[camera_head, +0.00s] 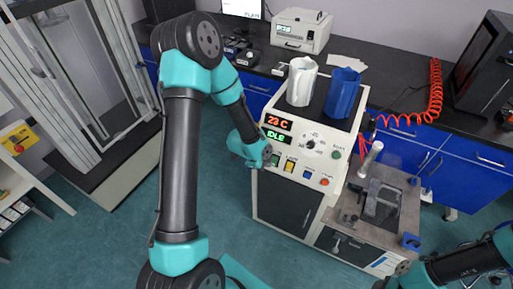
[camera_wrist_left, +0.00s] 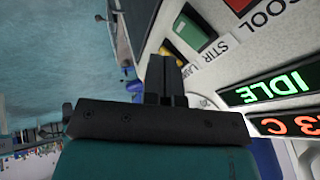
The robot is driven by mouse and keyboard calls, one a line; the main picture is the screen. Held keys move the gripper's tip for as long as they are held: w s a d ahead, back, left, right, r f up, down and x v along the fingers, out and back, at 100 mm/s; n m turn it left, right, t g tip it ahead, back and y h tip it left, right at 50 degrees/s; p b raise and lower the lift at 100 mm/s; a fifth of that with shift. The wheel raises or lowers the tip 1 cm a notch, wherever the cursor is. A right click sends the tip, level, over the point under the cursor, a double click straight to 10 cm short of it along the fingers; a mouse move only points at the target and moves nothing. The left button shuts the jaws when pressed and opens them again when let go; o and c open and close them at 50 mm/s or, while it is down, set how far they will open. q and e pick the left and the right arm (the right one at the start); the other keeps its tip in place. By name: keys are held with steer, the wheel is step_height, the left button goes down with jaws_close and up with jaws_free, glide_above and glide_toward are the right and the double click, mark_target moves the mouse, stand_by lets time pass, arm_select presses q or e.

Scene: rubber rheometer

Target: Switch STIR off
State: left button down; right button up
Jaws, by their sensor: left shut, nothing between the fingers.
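My left gripper (camera_head: 269,156) is at the panel's left edge, close to this switch. Its fingers (camera_wrist_left: 165,75) are shut and empty, and partly cover the yellow LAMP switch (camera_wrist_left: 174,50) in the wrist view. Contact cannot be told. My right arm shows at lower right; its fingers are unclear.
The panel has a red display (camera_head: 278,122) reading 23 C, a green IDLE display (camera_head: 275,135), a dial (camera_head: 311,143), and blue (camera_head: 307,175) and red (camera_head: 324,181) controls. A white jug (camera_head: 301,82) and a blue jug (camera_head: 342,93) stand on top.

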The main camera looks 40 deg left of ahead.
arm_select(q)
steer(key=s+a+r, duration=0.1)
steer(key=a+r, duration=0.2)
steer(key=r, duration=0.6)
steer(key=shift+s, duration=0.3)
steer(key=s+d+f+n+g, duration=0.2)
steer(key=s+d+f+n, duration=0.5)
steer(key=f+n, duration=0.1)
steer(key=s+d+f+n+g, duration=0.2)
steer(key=s+d+f+n, duration=0.4)
steer(key=f+n, duration=0.3)
step_height(320, 180, down, 2)
steer(key=shift+s+d+f, duration=0.15)
steer(key=shift+s+d, duration=0.2)
steer(key=shift+s, duration=0.1)
arm_select(e)
steer(key=shift+c, duration=0.4)
